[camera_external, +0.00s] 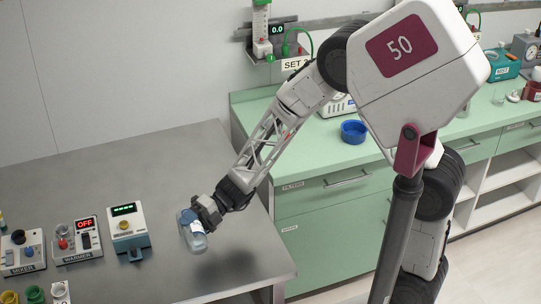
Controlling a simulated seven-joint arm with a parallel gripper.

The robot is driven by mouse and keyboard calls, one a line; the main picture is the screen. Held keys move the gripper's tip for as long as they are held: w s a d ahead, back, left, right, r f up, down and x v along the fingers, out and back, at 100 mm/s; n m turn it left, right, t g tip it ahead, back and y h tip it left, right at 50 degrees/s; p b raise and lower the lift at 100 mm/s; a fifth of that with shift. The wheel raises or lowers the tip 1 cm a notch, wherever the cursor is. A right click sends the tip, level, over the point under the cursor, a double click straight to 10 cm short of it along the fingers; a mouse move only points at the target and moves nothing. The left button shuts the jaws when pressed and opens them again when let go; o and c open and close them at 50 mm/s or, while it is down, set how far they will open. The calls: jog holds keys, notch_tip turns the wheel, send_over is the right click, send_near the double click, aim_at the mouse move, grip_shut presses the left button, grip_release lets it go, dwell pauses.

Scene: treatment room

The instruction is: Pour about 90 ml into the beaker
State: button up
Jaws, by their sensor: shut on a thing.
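My gripper (206,212) is shut on a clear, bluish container (193,237) over the right part of the grey metal table (180,170). The container looks slightly tilted and has a bluish upper part. A dark shadow lies on the table to its right, so it seems to be held above the surface. I cannot tell its contents or level, or whether it is a bottle or the beaker. No other clear beaker can be made out on the grey table. A small clear vessel (498,97) stands far off on the green counter.
Left of my gripper stand a device with a green display (127,225), a warmer (78,241) reading OFF and a mixer (22,252). Small coloured cups (34,294) sit at the lower left. A blue bowl (353,132) is on the green counter (310,150). The table's middle is clear.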

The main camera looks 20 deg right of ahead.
jog(key=shift+s+r, duration=0.15)
jog(key=shift+r, duration=0.25)
dwell(0.5)
notch_tip(320, 180, down, 2)
jog(key=shift+s+f+n, duration=0.1)
jog(key=shift+s+n, duration=0.05)
jog(key=shift+n, duration=0.15)
jog(key=shift+f+n+t, duration=0.6)
jog(key=shift+f, duration=0.05)
jog(key=shift+s+f+n+h, duration=0.15)
jog(key=shift+f+n+h, duration=0.15)
jog(key=shift+s+f, duration=0.1)
jog(key=shift+f+n+t, duration=0.15)
jog(key=shift+n+t, duration=0.15)
dwell(0.7)
jog(key=shift+f+n+t, duration=0.15)
jog(key=shift+n+t, duration=0.15)
dwell(0.5)
